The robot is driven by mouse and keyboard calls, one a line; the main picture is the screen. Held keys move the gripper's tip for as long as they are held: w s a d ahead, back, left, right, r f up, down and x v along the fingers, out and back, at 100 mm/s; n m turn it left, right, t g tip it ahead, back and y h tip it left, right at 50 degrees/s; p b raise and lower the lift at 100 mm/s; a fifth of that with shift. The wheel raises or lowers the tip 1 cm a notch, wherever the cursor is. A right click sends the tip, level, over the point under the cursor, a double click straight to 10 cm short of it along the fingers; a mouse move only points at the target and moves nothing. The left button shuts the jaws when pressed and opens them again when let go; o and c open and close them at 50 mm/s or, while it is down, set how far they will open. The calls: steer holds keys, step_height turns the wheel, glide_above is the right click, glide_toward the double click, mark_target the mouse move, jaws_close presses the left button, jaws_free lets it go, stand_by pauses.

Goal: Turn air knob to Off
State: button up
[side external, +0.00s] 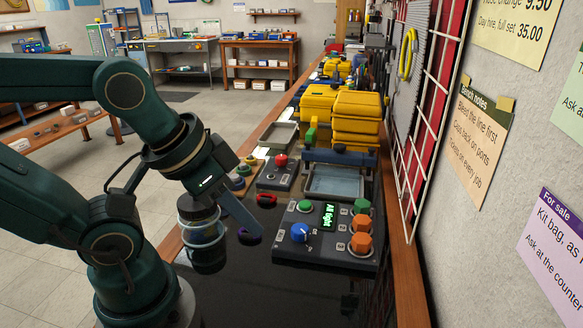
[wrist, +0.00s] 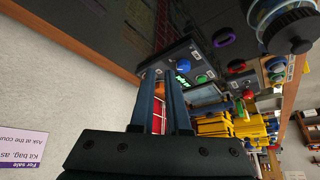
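The control panel (side external: 283,247) is a dark sloped box on the glossy black bench top. At its front left is a blue knob (side external: 300,232) with small white marks around it, too small to read. It carries a green button (side external: 305,206), a lit display reading "All tight" (side external: 328,214), a green knob (side external: 361,206) and two orange knobs (side external: 361,243). I cannot read which is labelled air. My gripper (side external: 245,220) is left of the panel, apart from the knobs. In the wrist view its two fingers (wrist: 160,85) are parted with nothing between them.
A box with a red button (side external: 281,160), a grey-blue tray (side external: 335,182) and yellow cases (side external: 355,115) stand behind. A white wire rack (side external: 425,130) borders the right.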

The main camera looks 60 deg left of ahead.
steer(key=o, duration=0.8)
steer(key=shift+m, duration=0.6)
steer(key=m+g, duration=0.6)
steer(key=m, duration=0.4)
glide_above(300, 228)
step_height(300, 228, down, 7)
steer(key=shift+f, duration=2.75)
jaws_close()
